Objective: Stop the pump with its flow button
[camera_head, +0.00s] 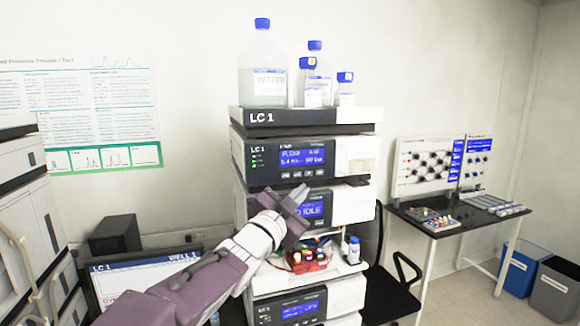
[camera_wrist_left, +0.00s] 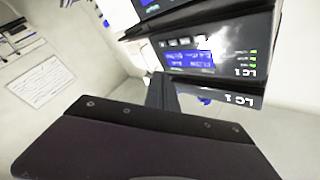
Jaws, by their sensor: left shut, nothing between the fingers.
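The pump (camera_head: 262,177) is the dark-fronted module just below the bottle tray in the LC 1 stack. Its blue display (camera_head: 302,157) is lit and shows flow and bar figures. A row of small buttons (camera_head: 302,174) sits under that display; which one is the flow button is too small to read. My left gripper (camera_head: 299,197) is shut and empty, in front of the module below the pump and lower than the button row. In the left wrist view the picture is upside down; the pump panel (camera_wrist_left: 225,55) shows beyond my shut fingers (camera_wrist_left: 162,92). Contact cannot be told.
Bottles with blue caps stand on the top tray (camera_head: 312,116). A module showing IDLE (camera_head: 314,209) is partly hidden behind my gripper. Below it is a red vial rack (camera_head: 308,262). A monitor (camera_head: 150,277) stands at left; a black chair (camera_head: 395,285) and side table (camera_head: 450,222) are at right.

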